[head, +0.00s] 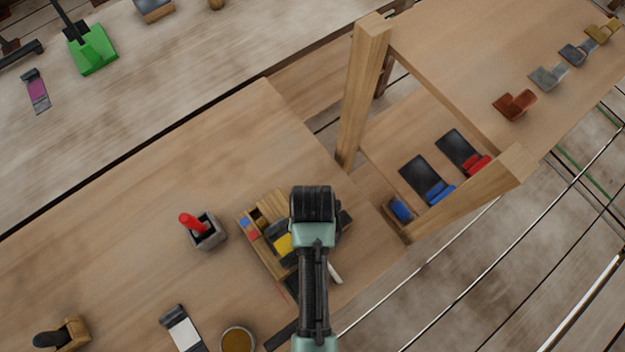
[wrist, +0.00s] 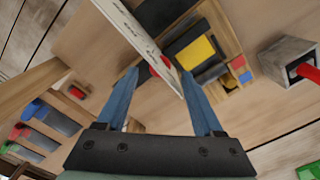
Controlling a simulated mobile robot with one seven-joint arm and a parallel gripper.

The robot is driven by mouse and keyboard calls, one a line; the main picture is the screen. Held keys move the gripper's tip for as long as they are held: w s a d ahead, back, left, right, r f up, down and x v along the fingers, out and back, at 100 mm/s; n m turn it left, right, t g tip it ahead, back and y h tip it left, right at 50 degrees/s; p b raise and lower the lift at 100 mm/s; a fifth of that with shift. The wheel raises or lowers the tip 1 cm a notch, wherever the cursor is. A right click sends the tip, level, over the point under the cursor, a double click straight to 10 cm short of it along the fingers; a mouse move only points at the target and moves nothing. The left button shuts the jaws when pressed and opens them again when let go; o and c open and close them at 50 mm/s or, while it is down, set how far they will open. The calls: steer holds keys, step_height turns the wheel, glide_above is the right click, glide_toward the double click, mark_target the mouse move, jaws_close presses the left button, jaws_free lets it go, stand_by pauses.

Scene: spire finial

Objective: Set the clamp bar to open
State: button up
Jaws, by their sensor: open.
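A long pale bar with small dark and red marks (wrist: 130,27), possibly the clamp bar, slants across the wrist view. Its lower end shows between the two blue fingers. A short pale piece, perhaps its end, shows beside my wrist in the head view (head: 335,273). My gripper (wrist: 159,73) is open, with one finger on each side of the bar's lower end. I cannot tell whether either finger touches it. In the head view my arm covers the fingers and most of the bar. I cannot tell the bar's setting.
A wooden tray (head: 262,262) with a yellow block (head: 283,244) lies partly under my arm. A grey holder with a red handle (head: 204,232) stands left of it. A wooden frame post (head: 362,95) rises behind on the right.

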steer(key=shift+w+f, duration=0.1)
steer(key=shift+f, duration=1.85)
jaws_close()
